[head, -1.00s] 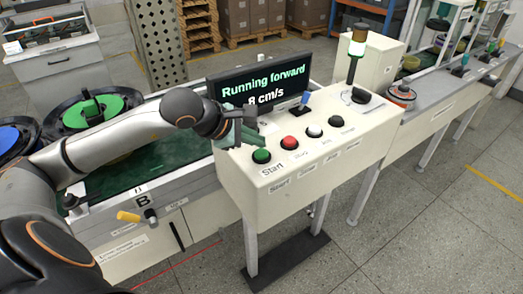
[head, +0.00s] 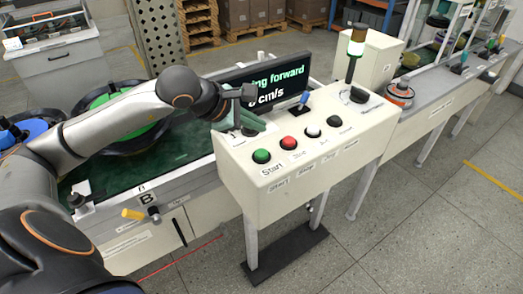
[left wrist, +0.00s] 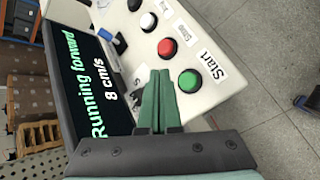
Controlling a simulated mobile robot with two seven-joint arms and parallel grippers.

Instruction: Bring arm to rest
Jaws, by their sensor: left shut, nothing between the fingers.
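My left arm reaches in from the left in the head view. Its gripper (head: 258,126) hangs over the back left part of the white control box (head: 300,184), in front of the screen (head: 280,82). The green fingers are together and hold nothing; they also show shut in the left wrist view (left wrist: 158,98). The green Start button (head: 261,156) lies apart from the fingers, toward the front, and shows just right of them in the left wrist view (left wrist: 189,80). The screen reads "Running forward 8 cm/s" in the left wrist view (left wrist: 95,85). My right gripper is not in view.
Red (head: 289,143), white (head: 313,131) and black (head: 334,121) buttons, a blue-topped lever (head: 304,99) and a lit signal lamp (head: 357,40) stand on the box. A green conveyor (head: 130,177) with round reels lies under my arm. Floor at right is open.

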